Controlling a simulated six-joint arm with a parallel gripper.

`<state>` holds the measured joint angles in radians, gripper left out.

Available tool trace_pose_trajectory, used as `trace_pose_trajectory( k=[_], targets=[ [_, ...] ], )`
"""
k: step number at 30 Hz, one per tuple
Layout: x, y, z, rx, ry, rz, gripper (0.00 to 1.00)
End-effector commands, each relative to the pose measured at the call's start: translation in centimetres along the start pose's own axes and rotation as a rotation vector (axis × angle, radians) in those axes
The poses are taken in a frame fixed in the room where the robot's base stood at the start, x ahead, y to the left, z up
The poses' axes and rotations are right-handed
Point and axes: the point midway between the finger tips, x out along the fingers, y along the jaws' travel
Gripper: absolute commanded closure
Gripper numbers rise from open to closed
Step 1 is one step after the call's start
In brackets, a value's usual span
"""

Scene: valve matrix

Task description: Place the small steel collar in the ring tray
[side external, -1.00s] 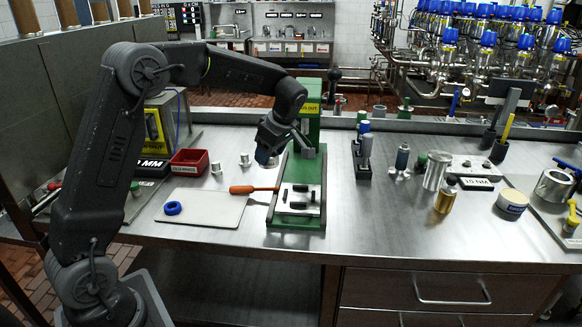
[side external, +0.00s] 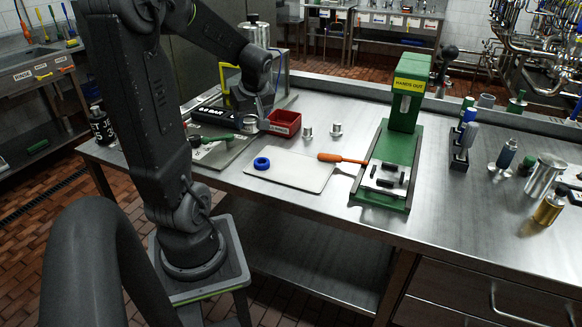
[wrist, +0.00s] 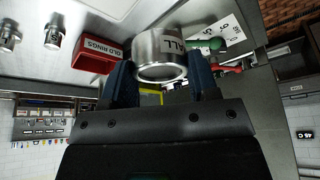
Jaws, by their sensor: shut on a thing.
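My gripper (side external: 256,113) is shut on a bright steel collar (wrist: 160,55). The collar has an open round end and dark lettering ending in "LL". It sits between my two blue fingers (wrist: 121,84) in the wrist view. In the side view, the collar (side external: 248,124) is left of the red bin, over or near a flat metal tray (side external: 222,157) at the bench's left end. I cannot tell its height above the tray, or whether this is the ring tray. The red bin (side external: 284,123) is labelled "OLD RINGS".
A green-handled tool (side external: 218,138) and a black label block (side external: 213,117) are by the flat tray. A pale board (side external: 300,172) carries a blue ring (side external: 262,163). Two small steel parts (side external: 308,132) stand behind the board. A green press (side external: 400,145) stands to the right.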

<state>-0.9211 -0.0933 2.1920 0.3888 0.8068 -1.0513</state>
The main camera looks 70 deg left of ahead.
Motion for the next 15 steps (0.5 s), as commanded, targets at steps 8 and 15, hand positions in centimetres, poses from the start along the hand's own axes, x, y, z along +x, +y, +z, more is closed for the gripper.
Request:
trace_pose_trajectory(
  k=[8, 15],
  targets=[
    [1.3, 1.2, 2.1, 0.019, 0.002, 0.002, 0.78],
    [3.2, 5.7, 5.9, 0.016, 0.002, 0.002, 0.78]
  ],
)
